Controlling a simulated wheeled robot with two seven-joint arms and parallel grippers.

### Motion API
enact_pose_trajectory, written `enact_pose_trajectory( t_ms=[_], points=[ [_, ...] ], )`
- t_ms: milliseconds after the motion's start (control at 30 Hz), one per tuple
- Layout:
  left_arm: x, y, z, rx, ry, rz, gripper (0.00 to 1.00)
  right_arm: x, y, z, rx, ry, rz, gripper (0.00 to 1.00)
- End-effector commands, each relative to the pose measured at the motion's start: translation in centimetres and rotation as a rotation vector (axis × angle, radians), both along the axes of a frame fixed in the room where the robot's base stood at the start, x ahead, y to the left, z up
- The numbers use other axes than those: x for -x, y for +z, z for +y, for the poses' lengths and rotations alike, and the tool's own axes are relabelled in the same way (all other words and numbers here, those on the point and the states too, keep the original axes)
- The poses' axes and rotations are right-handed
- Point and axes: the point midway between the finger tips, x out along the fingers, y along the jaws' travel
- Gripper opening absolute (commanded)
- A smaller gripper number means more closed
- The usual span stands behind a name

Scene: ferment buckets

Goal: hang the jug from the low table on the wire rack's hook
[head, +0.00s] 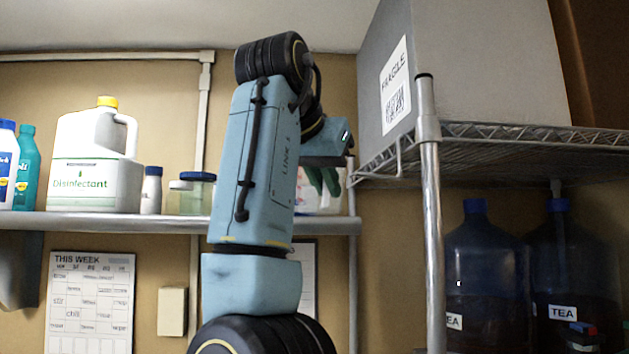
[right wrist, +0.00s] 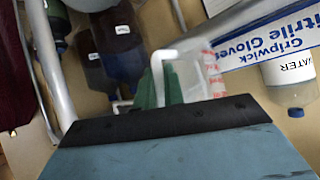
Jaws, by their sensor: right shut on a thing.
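My right gripper (head: 325,178) has green fingers and is raised in the middle of the head view, left of the wire rack (head: 480,133). It is shut on the jug (head: 312,206), a pale see-through vessel mostly hidden behind my arm. In the right wrist view the gripper (right wrist: 160,88) shows its green fingers at the jug (right wrist: 190,75), which has a white handle and red marks. A bent wire that looks like the rack's hook (head: 399,160) hangs at the rack's front left edge, right of the gripper and apart from it. My left gripper and the low table are not seen.
A grey box marked fragile (head: 470,60) stands on the rack. A metal post (head: 431,220) rises at its front corner. Dark tea bottles (head: 481,265) stand below. A wall shelf (head: 100,222) at left holds a disinfectant jug (head: 95,165) and several bottles.

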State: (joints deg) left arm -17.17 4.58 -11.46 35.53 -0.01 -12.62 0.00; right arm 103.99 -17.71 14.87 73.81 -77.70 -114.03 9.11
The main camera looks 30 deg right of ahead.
Motion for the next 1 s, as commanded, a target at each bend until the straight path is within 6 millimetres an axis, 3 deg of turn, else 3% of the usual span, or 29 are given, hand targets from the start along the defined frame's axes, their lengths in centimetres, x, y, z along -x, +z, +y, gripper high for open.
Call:
enact_pose_trajectory(
  t_ms=[1000],
  points=[
    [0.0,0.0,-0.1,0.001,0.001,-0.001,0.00,3.2,-0.4,-5.9,-0.002,-0.014,-0.004,0.00]
  ],
)
